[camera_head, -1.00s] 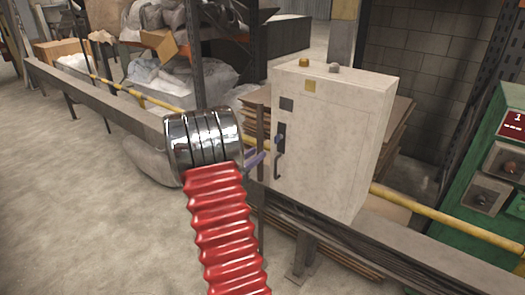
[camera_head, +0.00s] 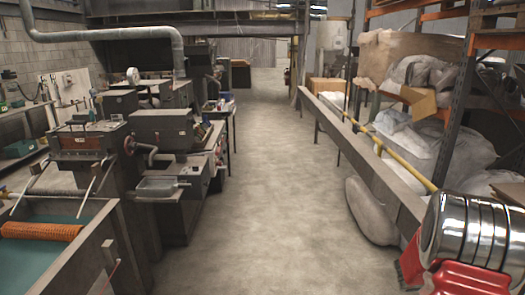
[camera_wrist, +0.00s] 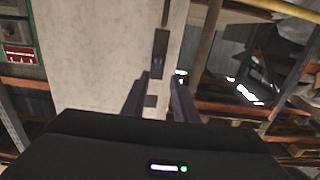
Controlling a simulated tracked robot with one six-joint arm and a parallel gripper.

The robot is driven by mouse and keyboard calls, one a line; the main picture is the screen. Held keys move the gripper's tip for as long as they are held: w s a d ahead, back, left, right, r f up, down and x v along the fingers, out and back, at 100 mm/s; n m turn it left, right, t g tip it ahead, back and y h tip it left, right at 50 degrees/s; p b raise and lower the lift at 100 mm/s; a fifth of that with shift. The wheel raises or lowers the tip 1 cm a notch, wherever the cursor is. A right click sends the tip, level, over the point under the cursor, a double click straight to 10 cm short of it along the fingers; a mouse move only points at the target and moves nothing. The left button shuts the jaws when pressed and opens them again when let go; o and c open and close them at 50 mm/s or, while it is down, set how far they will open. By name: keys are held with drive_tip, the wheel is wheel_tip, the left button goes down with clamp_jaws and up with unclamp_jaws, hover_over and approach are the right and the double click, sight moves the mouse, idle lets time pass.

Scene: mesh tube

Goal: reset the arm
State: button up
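My gripper (camera_wrist: 158,88) shows in the wrist view as two dark purple fingers with a clear gap between them, open and empty. Beyond the fingers is a pale cabinet (camera_wrist: 98,45), seen upside down. A dark handle plate (camera_wrist: 159,50) on its narrow face lies just past the fingertips, and a small dark square (camera_wrist: 151,101) shows between the fingers. I cannot tell how far the fingertips are from the cabinet. In the head view only my arm shows, at the lower right; the gripper and cabinet are out of that picture.
A long grey rail (camera_head: 372,172) with a yellow pipe (camera_head: 398,160) runs along the right. Shelving with wrapped bundles (camera_head: 428,72) stands behind it. Machines and benches (camera_head: 165,130) line the left. The concrete aisle (camera_head: 268,150) between is clear.

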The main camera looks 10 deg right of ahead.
drive_tip(key=w+a+f+n+t+y, duration=0.4)
drive_tip(key=w+a+f+t+y, duration=0.25)
drive_tip(key=w+f, duration=0.35)
drive_tip(key=w+a+r+n+t+y, duration=0.1)
drive_tip(key=w+a+n+t+y, duration=0.15)
drive_tip(key=a, duration=0.65)
drive_tip(key=w+a+n+t+y, duration=0.15)
drive_tip(key=a+y, duration=0.25)
drive_tip(key=a, duration=0.5)
drive_tip(key=s+a+r+n+g+y, duration=0.1)
drive_tip(key=s+a+r+n+y, duration=0.2)
drive_tip(key=a, duration=0.6)
drive_tip(key=s+a+r+n+g+y, duration=0.15)
drive_tip(key=s+a, duration=0.25)
drive_tip(key=a, duration=0.4)
drive_tip(key=s+a+r+n, duration=0.7)
drive_tip(key=s+a+r, duration=0.5)
drive_tip(key=s+a, duration=0.2)
drive_tip(key=shift+s, duration=0.6)
